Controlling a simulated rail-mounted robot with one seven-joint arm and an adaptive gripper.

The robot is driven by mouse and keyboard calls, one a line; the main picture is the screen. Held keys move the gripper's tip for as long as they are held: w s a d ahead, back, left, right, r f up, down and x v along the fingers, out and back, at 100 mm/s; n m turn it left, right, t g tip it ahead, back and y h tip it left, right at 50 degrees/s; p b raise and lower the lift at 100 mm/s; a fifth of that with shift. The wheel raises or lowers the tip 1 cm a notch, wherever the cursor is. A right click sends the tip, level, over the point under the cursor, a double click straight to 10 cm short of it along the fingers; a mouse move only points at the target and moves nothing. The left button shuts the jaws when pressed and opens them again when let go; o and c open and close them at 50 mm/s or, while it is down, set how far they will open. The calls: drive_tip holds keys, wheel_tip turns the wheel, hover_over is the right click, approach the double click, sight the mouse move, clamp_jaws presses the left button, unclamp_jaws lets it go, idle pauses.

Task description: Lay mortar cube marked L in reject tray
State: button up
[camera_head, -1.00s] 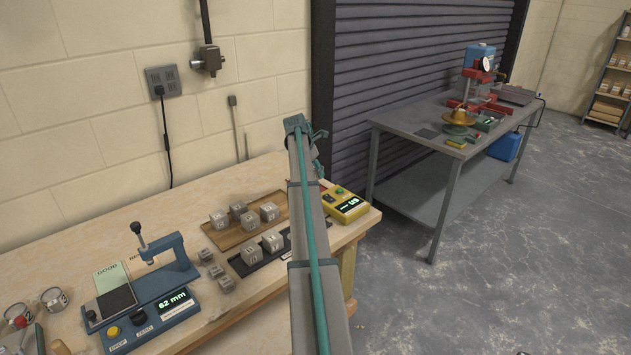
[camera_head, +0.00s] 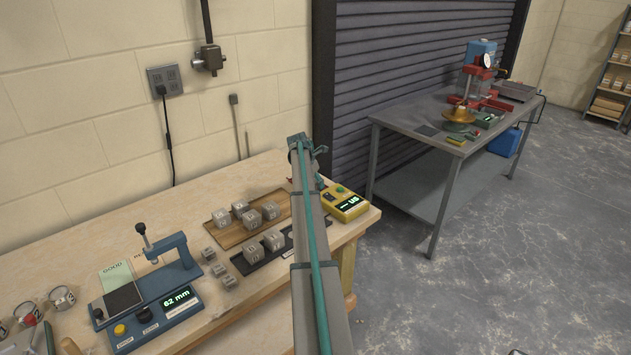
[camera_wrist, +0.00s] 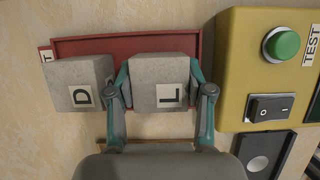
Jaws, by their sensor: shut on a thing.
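The grey mortar cube marked L (camera_wrist: 172,95) is between the teal fingers of my gripper (camera_wrist: 159,74) in the wrist view. The fingers are shut on its left and right sides. It sits over the red tray (camera_wrist: 125,44), beside a grey cube marked D (camera_wrist: 80,84). I cannot tell whether the L cube rests on the tray floor or is held just above it. The tray's label shows only a letter T at its left end. In the head view my arm hides the gripper, the L cube and most of the tray.
A yellow tester (camera_head: 345,203) with a green button stands close to the tray's right, also in the wrist view (camera_wrist: 236,60). More cubes stand on a wooden tray (camera_head: 228,234) and a dark tray (camera_head: 243,266). A blue gauge (camera_head: 150,300) stands on the bench's left.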

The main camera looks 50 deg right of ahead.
drive_tip(key=shift+f, duration=0.1)
drive_tip(key=o, duration=1.4)
drive_tip(key=b+v, duration=0.2)
drive_tip(key=v, duration=1)
drive_tip(key=shift+b, duration=0.35)
